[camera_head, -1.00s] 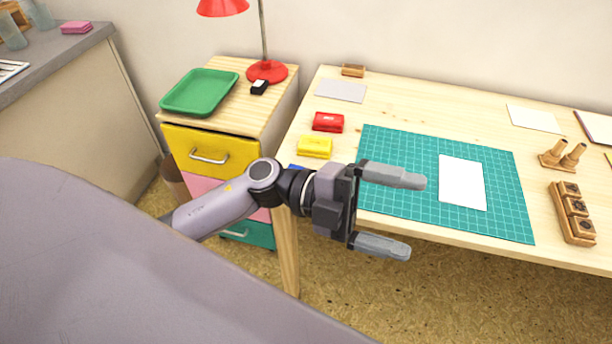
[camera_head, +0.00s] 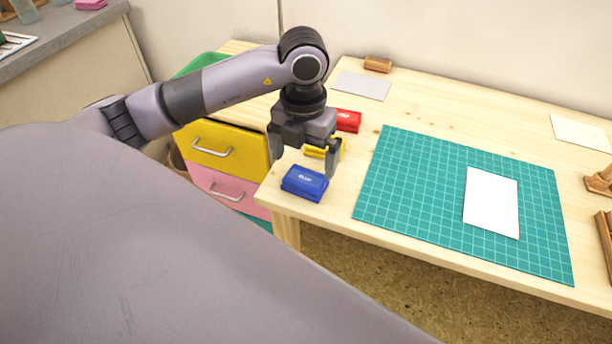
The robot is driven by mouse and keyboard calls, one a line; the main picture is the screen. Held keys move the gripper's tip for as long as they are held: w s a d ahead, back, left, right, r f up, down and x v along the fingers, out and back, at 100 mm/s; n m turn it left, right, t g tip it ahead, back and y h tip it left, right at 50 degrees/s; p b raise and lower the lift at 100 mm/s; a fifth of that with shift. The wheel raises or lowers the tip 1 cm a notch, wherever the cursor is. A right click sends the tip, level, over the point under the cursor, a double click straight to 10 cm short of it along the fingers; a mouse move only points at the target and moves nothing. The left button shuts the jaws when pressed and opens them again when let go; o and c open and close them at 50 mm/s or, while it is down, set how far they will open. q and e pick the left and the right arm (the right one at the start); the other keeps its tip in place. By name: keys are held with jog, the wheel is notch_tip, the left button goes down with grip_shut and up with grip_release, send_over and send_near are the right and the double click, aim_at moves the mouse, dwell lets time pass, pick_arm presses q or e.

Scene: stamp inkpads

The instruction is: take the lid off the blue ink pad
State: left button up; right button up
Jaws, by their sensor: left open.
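The blue ink pad (camera_head: 304,183) lies on the wooden table near its front left corner. Its blue lid is on, with small white lettering on top. My left gripper (camera_head: 303,168) points down above and just behind the ink pad in the picture, with its two fingers spread left and right. The gripper is open and empty; I cannot tell its exact height over the pad. My right gripper is not in view.
A yellow ink pad (camera_head: 322,152), partly hidden by my gripper, and a red ink pad (camera_head: 348,121) lie behind. A green cutting mat (camera_head: 408,210) with white paper (camera_head: 491,201) lies to the right. The drawer unit (camera_head: 222,148) stands left of the table.

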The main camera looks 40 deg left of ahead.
aim_at(305, 178)
pick_arm(q)
notch_tip(305, 178, down, 4)
jog(key=shift+d+f, duration=0.1)
jog(key=shift+d, duration=0.05)
jog(key=c, duration=0.9)
jog(key=shift+o, duration=0.2)
